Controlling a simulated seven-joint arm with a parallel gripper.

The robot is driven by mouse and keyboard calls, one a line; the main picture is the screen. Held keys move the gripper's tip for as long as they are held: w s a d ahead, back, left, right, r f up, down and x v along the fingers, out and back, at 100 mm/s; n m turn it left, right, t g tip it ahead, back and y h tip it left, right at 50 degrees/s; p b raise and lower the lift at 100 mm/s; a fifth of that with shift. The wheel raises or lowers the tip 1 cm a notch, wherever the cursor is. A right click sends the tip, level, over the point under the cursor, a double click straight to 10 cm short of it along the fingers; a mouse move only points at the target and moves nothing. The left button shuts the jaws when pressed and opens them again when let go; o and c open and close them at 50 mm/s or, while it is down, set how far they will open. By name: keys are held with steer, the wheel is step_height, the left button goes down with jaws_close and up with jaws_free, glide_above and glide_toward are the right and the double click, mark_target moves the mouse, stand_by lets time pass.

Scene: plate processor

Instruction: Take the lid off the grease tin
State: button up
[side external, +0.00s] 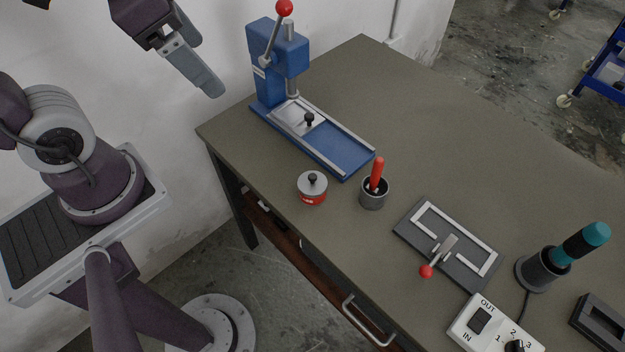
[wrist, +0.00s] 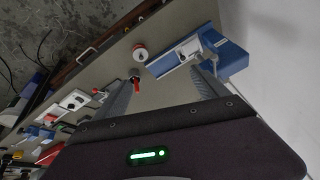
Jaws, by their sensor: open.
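The grease tin (side external: 314,198) is a small red tin near the table's front left edge. Its silver lid (side external: 304,184) with a black knob sits on top. The tin also shows small in the wrist view (wrist: 140,55), beyond my fingers. My gripper (side external: 212,88) is in the air at the upper left in the side view, well above and away from the tin. In the wrist view, its two fingers (wrist: 164,75) are spread apart with nothing between them.
A blue press (side external: 280,60) with a red-knobbed lever and long base stands behind the tin. A dark cup (side external: 373,196) with a red-handled tool is right of it. A clamp plate (side external: 450,245), a teal-handled tool (side external: 580,243) and a switch box (side external: 490,325) lie farther right.

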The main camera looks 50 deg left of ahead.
steer(key=w+d+f+m+g, duration=0.2)
steer(key=w+f+m, duration=0.4)
steer(key=w+m, duration=0.15)
steer(key=m+g, duration=0.3)
steer(key=m, duration=0.8)
glide_above(313, 176)
steer(key=f, duration=1.8)
steer(key=shift+a, duration=0.35)
steer(key=shift+m, duration=0.25)
steer(key=f, duration=0.6)
steer(key=shift+d+f, duration=0.3)
steer(key=shift+f, duration=0.3)
steer(key=c, duration=1.4)
